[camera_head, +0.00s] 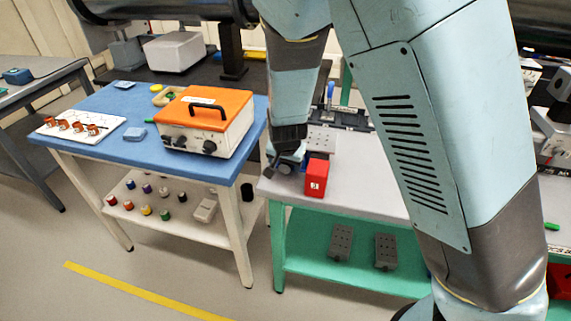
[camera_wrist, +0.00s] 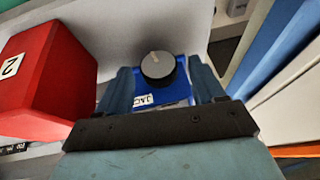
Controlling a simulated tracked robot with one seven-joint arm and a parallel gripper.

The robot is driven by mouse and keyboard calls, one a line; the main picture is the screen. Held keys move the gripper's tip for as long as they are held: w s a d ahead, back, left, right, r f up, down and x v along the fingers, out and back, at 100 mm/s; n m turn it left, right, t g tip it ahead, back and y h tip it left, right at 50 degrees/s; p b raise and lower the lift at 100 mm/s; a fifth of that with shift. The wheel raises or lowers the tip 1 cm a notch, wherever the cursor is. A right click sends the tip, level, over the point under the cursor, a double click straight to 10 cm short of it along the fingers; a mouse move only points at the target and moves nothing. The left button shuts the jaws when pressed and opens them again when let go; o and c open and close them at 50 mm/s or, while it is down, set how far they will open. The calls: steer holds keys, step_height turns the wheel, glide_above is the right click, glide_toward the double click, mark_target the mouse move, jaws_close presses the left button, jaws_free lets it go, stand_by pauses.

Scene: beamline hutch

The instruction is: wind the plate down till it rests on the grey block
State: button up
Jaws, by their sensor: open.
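In the wrist view a dark round knob (camera_wrist: 158,68) with a pale pointer line sits on a blue jack (camera_wrist: 178,72) with a partly hidden white label. My gripper (camera_wrist: 161,80) is open, with one finger on each side of the knob; contact cannot be told. In the head view my gripper (camera_head: 285,160) is at the left end of the grey-topped bench (camera_head: 370,193). A grey plate with holes (camera_head: 322,139) shows just behind it. The grey block under the plate cannot be made out, nor the gap between them.
A red block marked 2 (camera_head: 316,178) stands close beside my gripper; it also fills the left of the wrist view (camera_wrist: 45,85). A blue table (camera_head: 88,118) with an orange-topped box (camera_head: 205,108) is to the left. Grey pieces (camera_head: 341,242) lie on the green lower shelf.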

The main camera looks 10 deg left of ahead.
steer(key=shift+w+f, duration=0.1)
steer(key=shift+f, duration=0.3)
steer(key=c, duration=1.1)
